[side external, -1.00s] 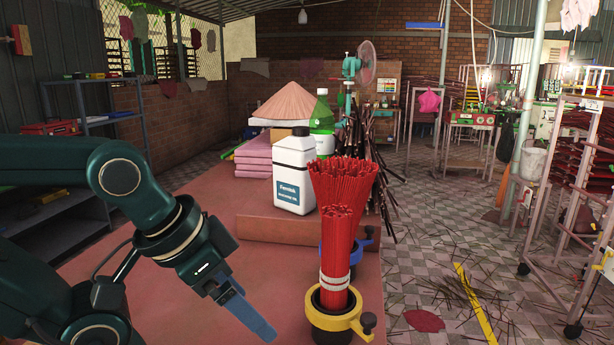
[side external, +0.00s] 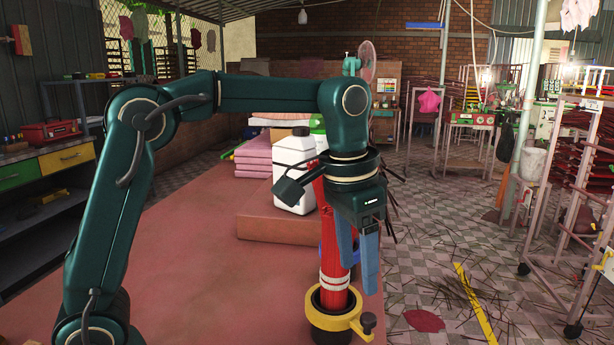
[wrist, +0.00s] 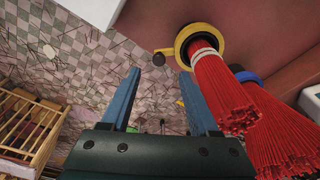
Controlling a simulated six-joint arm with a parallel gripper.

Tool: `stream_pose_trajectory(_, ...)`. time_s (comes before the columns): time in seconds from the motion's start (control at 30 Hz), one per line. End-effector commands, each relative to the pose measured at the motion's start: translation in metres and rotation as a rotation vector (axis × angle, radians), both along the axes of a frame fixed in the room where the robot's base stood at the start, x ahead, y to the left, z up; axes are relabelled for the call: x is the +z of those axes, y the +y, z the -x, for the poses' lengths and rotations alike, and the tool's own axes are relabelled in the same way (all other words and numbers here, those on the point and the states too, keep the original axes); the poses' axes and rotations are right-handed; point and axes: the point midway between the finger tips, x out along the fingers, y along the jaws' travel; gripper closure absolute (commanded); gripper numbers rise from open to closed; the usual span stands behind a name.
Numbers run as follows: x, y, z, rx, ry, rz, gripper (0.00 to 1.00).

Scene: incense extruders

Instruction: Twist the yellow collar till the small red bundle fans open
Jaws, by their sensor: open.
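The yellow collar (side external: 334,318) sits around a black base near the table's front right edge, with a dark knob (side external: 368,320) on its right arm. The small red bundle (side external: 334,275), tied with white bands, stands upright in it and looks narrow. My gripper (side external: 358,280) points down just right of the bundle, with its blue fingers above the collar's knob side. In the wrist view my gripper (wrist: 158,82) is open and nothing is between its fingers. The yellow collar (wrist: 182,45) and small bundle (wrist: 215,90) lie to its right there. My arm hides the bundle's top in the side view.
A larger red bundle (wrist: 277,130) stands in a blue collar (wrist: 247,76) behind the small one. A white bottle (side external: 292,165) and pink stacks (side external: 262,157) stand farther back. The table's left side (side external: 200,270) is clear; the tiled floor (side external: 440,270) drops away right.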

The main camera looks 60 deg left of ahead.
Motion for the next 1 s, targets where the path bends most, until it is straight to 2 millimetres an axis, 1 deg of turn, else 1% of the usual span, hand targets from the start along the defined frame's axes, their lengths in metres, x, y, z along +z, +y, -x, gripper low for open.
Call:
stream_pose_trajectory(0.1, -0.013, -0.003, -0.013, -0.016, 0.054, -0.01, 0.39)
stream_pose_trajectory(0.3, -0.03, -0.006, -0.025, -0.034, 0.118, -0.019, 0.39)
stream_pose_trajectory(0.57, -0.041, -0.006, -0.027, -0.039, 0.148, -0.024, 0.39)
stream_pose_trajectory(0.67, -0.05, -0.005, -0.027, -0.039, 0.15, -0.023, 0.39)
stream_pose_trajectory(0.9, -0.076, -0.005, -0.027, -0.039, 0.149, -0.023, 0.39)
stream_pose_trajectory(1.0, -0.084, -0.006, -0.027, -0.039, 0.146, -0.023, 0.39)
